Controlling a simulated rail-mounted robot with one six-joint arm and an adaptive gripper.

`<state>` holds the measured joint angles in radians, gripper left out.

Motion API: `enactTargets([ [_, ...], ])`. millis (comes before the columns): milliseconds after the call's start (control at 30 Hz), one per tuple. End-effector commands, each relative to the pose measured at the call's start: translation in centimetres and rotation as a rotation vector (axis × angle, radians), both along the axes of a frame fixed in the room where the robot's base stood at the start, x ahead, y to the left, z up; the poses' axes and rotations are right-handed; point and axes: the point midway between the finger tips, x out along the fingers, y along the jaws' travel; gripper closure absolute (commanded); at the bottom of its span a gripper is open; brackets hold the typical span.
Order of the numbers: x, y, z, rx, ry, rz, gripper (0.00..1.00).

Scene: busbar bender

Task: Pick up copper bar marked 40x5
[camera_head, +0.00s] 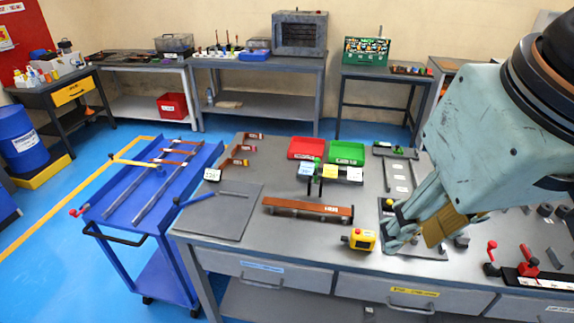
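A long brown copper-coloured bar (325,212) with a small white label lies across the middle of the grey workbench; the label is too small to read. Smaller copper pieces (240,162) with tags sit at the bench's back left. Several more copper-coloured bars (172,163) lie across the rails on the blue cart. I cannot tell which one is marked 40x5. My gripper (415,240) hangs low over the bench's right part, to the right of the long bar and apart from it. Its fingers overlap in this view, so their opening is unclear.
A yellow control box (358,239) stands between the long bar and my gripper. Red (306,148) and green (347,153) trays sit at the back. A grey mat (222,222) with a blue-handled tool lies left. Red-knobbed tools (528,262) stand at right.

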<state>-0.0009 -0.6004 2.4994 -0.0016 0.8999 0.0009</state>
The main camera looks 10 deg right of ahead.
Motion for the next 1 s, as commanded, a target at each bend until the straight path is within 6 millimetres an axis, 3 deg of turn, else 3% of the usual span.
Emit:
enactTargets([
  [300,0.0,0.0,0.0,0.0,0.0,0.0,0.72],
  [433,0.0,0.0,0.0,0.0,0.0,0.0,0.61],
  [767,0.1,0.0,0.0,0.0,0.0,0.001,0.61],
  [1000,1.2,0.0,0.5,-0.008,0.008,0.022,0.61],
])
